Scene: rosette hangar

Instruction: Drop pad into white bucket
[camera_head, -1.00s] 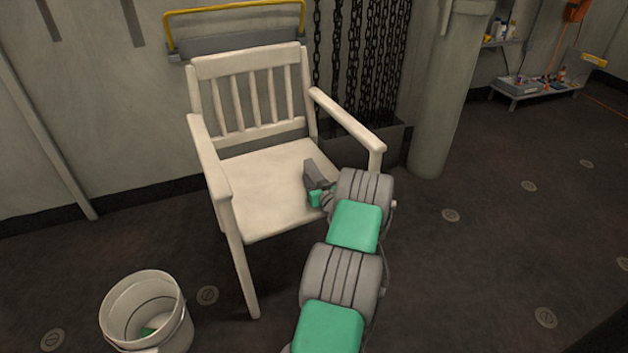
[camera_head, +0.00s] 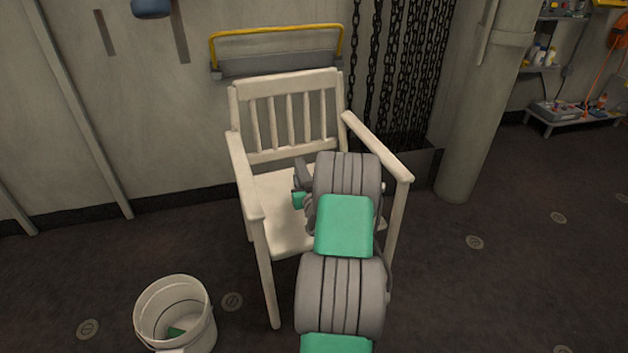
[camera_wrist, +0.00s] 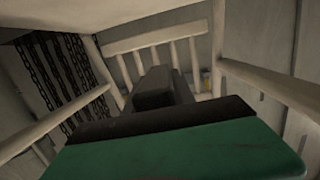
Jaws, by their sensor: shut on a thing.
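The white bucket (camera_head: 150,308) stands upright on the floor at the lower left, open at the top. A small green piece (camera_head: 175,332) lies inside it. My gripper (camera_head: 302,186) is over the white chair's seat, right of the bucket and apart from it. It is shut on a dark grey block, which seems to be the pad (camera_head: 302,172); my arm partly hides it. In the wrist view dark grey blocks show ahead of my green housing, and I cannot tell clearly which part is the pad and which is finger.
The white chair (camera_head: 288,92) stands against the wall, its arms on either side of my gripper. Chains (camera_head: 410,80) hang behind it, with a pillar (camera_head: 480,120) to the right. The floor between bucket and chair is mostly clear.

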